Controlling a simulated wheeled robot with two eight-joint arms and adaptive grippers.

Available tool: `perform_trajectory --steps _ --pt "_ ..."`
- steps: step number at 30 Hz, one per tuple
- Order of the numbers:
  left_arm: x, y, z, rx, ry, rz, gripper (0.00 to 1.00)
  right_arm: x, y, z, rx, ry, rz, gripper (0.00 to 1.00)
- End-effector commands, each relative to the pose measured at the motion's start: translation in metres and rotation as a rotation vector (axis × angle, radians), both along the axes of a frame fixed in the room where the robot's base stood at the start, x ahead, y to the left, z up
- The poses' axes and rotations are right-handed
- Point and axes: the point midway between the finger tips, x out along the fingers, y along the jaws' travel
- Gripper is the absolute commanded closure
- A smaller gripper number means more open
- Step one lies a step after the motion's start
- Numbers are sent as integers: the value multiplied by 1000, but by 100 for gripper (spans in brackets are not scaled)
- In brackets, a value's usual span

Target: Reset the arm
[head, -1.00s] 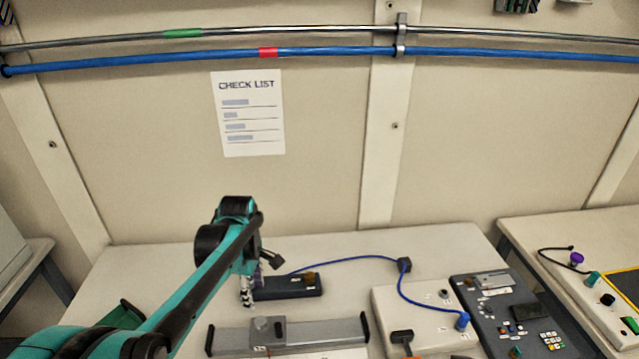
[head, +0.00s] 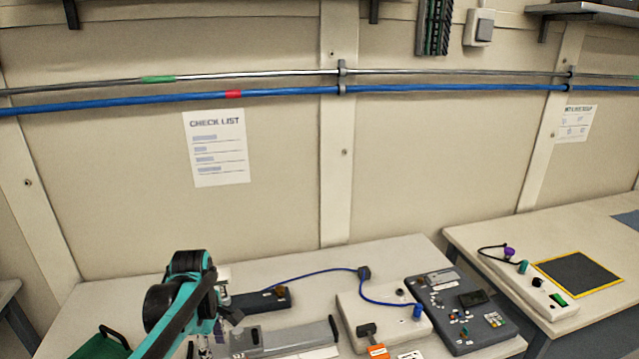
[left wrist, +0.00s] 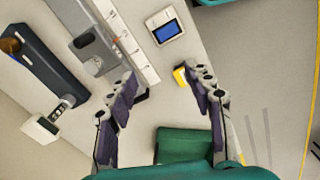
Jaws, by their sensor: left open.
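My left arm (head: 180,305) reaches in from the lower left of the head view, over the bench (head: 120,295). In the head view the left gripper (head: 212,338) is partly hidden by the arm. It is beside the left end of a grey rail-like fixture (head: 285,338). A dark box (head: 262,301) with a brown knob lies behind it. My right gripper is not in view.
A pale box (head: 350,308) with a blue cable and a dark control panel (head: 462,310) stand to the right. A green object (head: 98,346) is at the lower left. A small blue-screen device (left wrist: 167,31) and a yellow piece (left wrist: 180,76) show in the wrist view.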

Motion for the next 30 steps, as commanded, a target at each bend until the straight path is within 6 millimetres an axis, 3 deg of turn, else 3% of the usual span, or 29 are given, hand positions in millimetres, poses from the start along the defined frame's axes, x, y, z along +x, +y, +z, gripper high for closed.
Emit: perform_trajectory --steps 10,17,23,30 --pt "-21 -12 15 23 -82 -208 48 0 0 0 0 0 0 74" --pt "-48 -24 26 68 -174 -453 48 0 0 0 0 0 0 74" --pt "-88 -41 32 167 -298 -803 48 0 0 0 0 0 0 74" --pt "-133 -58 22 373 -439 -1265 48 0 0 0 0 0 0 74"
